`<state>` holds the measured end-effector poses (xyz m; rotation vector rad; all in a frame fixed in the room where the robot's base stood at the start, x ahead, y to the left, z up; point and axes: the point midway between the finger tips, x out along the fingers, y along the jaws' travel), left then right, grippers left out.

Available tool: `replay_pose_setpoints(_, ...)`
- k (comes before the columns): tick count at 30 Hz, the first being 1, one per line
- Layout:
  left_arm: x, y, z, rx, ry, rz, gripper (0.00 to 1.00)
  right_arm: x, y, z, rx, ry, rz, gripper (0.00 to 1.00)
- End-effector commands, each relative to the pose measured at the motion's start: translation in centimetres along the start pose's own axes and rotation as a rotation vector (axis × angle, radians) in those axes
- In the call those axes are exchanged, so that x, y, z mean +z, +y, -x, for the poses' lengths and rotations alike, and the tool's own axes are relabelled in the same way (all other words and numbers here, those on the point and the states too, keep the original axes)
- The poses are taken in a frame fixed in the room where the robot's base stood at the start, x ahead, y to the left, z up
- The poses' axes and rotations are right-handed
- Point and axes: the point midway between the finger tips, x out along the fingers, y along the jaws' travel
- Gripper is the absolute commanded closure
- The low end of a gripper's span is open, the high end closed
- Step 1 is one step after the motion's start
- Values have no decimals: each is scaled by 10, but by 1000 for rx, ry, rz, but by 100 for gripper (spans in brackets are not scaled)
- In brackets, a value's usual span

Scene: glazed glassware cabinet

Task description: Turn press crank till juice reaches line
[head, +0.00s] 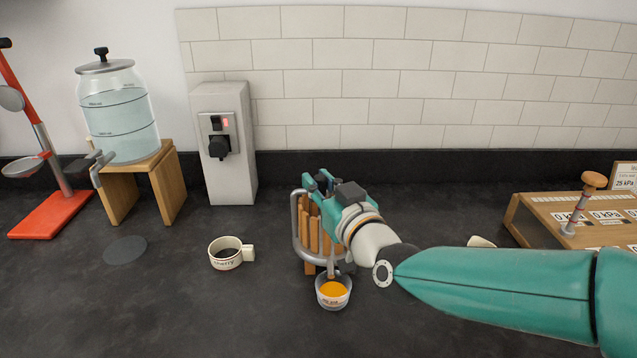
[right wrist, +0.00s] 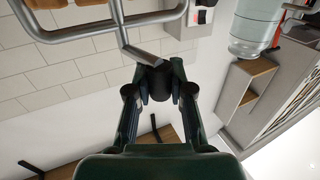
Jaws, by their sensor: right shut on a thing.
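The press (head: 312,232) stands on the dark counter, with upright wooden slats inside a bent metal frame. My right gripper (head: 318,183) is at its top, its arm coming in from the right and hiding part of the press. In the right wrist view the fingers (right wrist: 158,88) are shut on a dark knob (right wrist: 157,78) at the end of the metal crank (right wrist: 140,52). A small clear cup (head: 333,303) with orange juice (head: 334,290) stands below the press at its front. Its markings are too small to read the level against a line. My left gripper is not in view.
A white mug (head: 225,262) stands left of the press. Further left are a grey box (head: 222,170), a glass dispenser (head: 122,125) on a wooden stand (head: 168,180), and a red stand (head: 50,214). A wooden console (head: 535,222) is at right. The front-left counter is clear.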

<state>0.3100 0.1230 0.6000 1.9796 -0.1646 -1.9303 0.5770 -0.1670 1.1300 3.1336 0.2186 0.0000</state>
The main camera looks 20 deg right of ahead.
Motion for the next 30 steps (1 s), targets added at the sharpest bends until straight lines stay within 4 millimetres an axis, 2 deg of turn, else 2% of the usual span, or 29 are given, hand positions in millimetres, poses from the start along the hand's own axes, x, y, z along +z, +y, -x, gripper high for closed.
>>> replay_pose_setpoints(11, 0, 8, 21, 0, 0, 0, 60, -3, -7, -6, 160, -5, 0, 100)
replay_pose_setpoints(30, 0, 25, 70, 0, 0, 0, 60, -3, -16, -34, 744, -3, 4, 100)
